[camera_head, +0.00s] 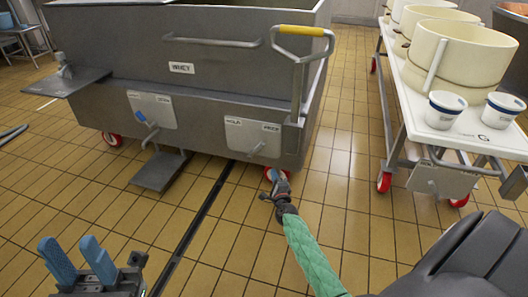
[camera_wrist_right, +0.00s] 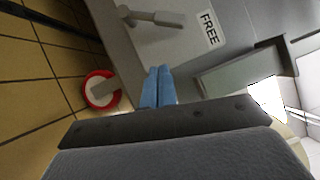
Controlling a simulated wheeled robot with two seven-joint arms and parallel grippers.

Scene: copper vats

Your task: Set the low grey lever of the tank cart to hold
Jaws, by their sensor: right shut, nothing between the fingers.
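The grey tank cart (camera_head: 215,75) with a WHEY label stands at the upper left of the head view. A pale plate (camera_head: 253,132) low on its right side reads HOLD on the left and FREE on the right. The grey lever (camera_head: 256,149) sits on this plate, its handle slanting down to the left. In the right wrist view the lever (camera_wrist_right: 152,18) is beyond my fingertips, near the FREE label (camera_wrist_right: 209,28). My right gripper (camera_head: 273,174) is shut and empty, below the plate and apart from the lever. My left gripper (camera_head: 75,260) is open and empty, far from the cart.
A yellow-gripped handle (camera_head: 305,31) rises at the cart's right corner. A white table (camera_head: 440,108) with tubs stands at right. Tiled floor between is clear.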

